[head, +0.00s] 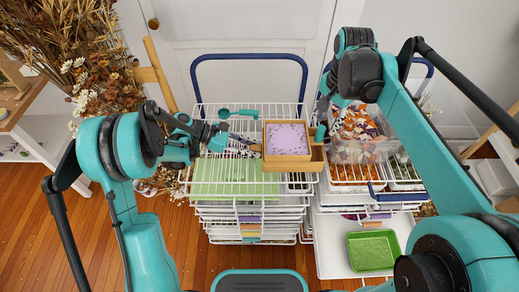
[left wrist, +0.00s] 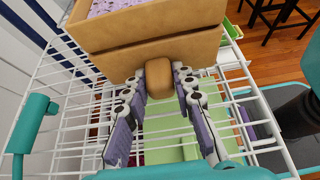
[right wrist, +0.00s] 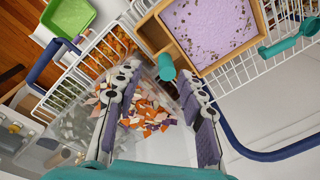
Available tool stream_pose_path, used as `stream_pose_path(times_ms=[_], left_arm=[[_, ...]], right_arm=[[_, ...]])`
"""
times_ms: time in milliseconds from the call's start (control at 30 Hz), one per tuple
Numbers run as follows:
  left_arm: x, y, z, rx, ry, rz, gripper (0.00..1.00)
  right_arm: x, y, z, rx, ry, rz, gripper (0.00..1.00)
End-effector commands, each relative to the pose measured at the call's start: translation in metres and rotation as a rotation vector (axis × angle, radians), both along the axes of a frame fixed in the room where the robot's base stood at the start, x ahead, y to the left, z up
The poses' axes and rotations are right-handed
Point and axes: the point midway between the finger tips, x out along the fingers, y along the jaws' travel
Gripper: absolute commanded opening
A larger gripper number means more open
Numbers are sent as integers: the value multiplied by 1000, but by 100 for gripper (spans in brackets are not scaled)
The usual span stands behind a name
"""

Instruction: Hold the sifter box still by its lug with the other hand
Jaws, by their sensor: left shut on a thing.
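The sifter box (head: 287,139) is a wooden frame with a speckled lilac surface inside, set on the white wire rack. Its rounded wooden lug (left wrist: 158,80) sticks out of one wall. My left gripper (head: 256,147) is shut on the lug, one finger on each side, as the left wrist view shows. The sifter box also shows in the right wrist view (right wrist: 174,38), with a teal knob (right wrist: 165,67) on its near side. My right gripper (right wrist: 158,80) is open, its fingers spread beside that knob without visibly closing on it. In the head view the right fingers are largely hidden.
A clear bin of orange, white and purple pieces (head: 357,130) stands right of the box. A green sheet (head: 222,178) is front left, a green tray (head: 371,251) lower right. Dried flowers (head: 85,75) stand left.

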Motion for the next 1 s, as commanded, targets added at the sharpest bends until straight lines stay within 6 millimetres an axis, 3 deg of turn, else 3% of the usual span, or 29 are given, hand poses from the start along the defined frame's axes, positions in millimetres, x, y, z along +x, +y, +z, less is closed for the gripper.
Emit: stream_pose_path(times_ms=[133, 367, 800, 1000], left_arm=[[0, 1, -3, 6, 1, 0, 0], [0, 1, -3, 7, 1, 0, 0], [0, 1, -3, 7, 1, 0, 0], [0, 1, -3, 7, 1, 0, 0]], right_arm=[[21, -2, -2, 8, 62, -106, 40], [30, -3, -8, 11, 97, -166, 40], [30, -3, -64, 10, 97, -166, 40], [30, -3, -80, 10, 96, -165, 40]])
